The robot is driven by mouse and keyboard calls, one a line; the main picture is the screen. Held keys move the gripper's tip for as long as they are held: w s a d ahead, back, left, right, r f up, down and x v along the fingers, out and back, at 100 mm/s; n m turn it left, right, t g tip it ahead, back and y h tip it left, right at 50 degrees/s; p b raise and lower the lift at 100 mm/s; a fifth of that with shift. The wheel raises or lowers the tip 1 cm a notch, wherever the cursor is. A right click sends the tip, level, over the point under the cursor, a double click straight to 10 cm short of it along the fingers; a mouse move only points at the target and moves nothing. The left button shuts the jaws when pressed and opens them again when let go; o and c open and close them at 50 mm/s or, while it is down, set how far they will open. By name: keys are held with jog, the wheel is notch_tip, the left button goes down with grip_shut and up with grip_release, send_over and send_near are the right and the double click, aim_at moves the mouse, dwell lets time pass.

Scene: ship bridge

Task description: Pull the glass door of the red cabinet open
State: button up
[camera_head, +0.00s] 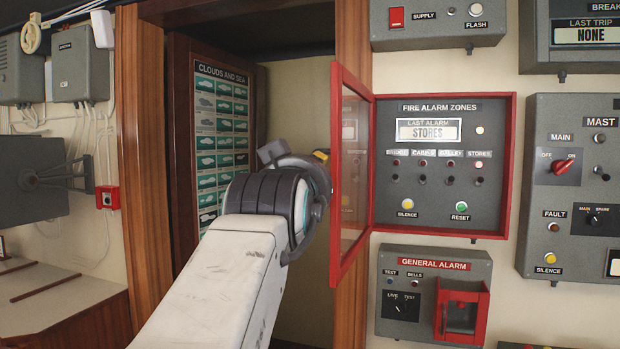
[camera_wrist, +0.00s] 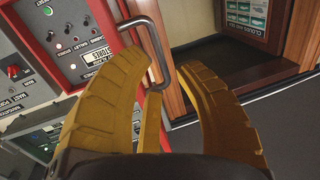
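The red cabinet (camera_head: 511,165) is the fire alarm zones box on the wall. Its red-framed glass door (camera_head: 337,180) is hinged on the box's left side and stands swung well out from it. My gripper (camera_head: 322,156) is on the left side of the door, largely hidden behind my wrist. In the wrist view, my yellow gripper fingers (camera_wrist: 168,65) stand apart with a gap between them. A grey bar handle (camera_wrist: 158,50) runs through the gap near the fingertips. I cannot tell whether either finger touches it.
A grey general alarm box (camera_head: 400,300) is below the cabinet, and a supply box (camera_head: 440,35) is above. A wooden post (camera_head: 350,310) and a recess with a cloud chart (camera_head: 220,130) lie left of the door. Another grey panel (camera_head: 590,240) is on the right.

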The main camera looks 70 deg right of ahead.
jog(key=s+a, duration=0.1)
jog(key=a, duration=0.5)
jog(key=shift+a, duration=0.35)
jog(key=shift+s, duration=0.1)
